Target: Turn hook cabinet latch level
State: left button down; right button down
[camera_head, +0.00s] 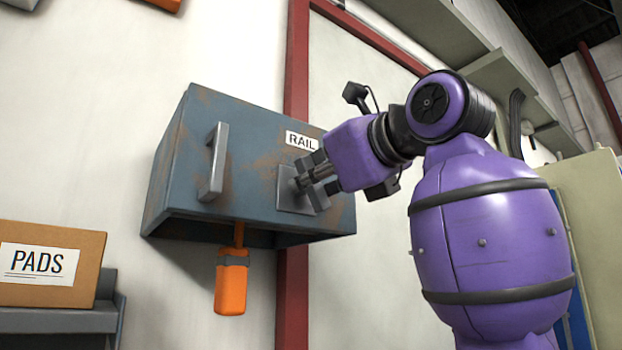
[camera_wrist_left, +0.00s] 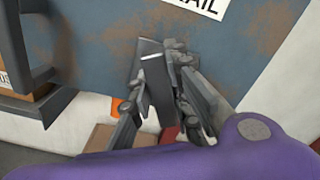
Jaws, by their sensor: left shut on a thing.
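The hook cabinet (camera_head: 190,150) is a worn blue-grey box on the wall with a white RAIL label. Its latch (camera_head: 289,200) has a grey plate at the right of the front. My left gripper (camera_head: 311,178) is at the latch, shut on its handle, which the fingers largely hide. In the left wrist view the left gripper (camera_wrist_left: 162,105) has its fingers on both sides of a dark grey latch part (camera_wrist_left: 157,85). The exact angle of the latch handle is hard to tell. My right gripper is not in view.
A grey bar handle (camera_head: 214,162) stands out at the cabinet's left. An orange-handled tool (camera_head: 231,285) hangs below the cabinet. A PADS carton (camera_head: 80,240) sits on a grey shelf (camera_head: 60,320) at lower left. A red post (camera_head: 297,70) runs up behind the cabinet.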

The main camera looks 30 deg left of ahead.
pick_arm(q)
jog(key=n, duration=0.6)
jog(key=shift+s+f+n, duration=0.15)
jog(key=shift+f+n, duration=0.05)
jog(key=shift+n, duration=0.1)
jog(key=n, duration=0.5)
jog(key=shift+f+n+b, duration=0.2)
jog(key=shift+n+b, duration=0.1)
jog(key=shift+b, duration=0.05)
jog(key=shift+s+a, duration=0.1)
jog(key=c, duration=1.6)
grip_release()
jog(key=shift+c, duration=0.2)
jog(key=v, duration=1.2)
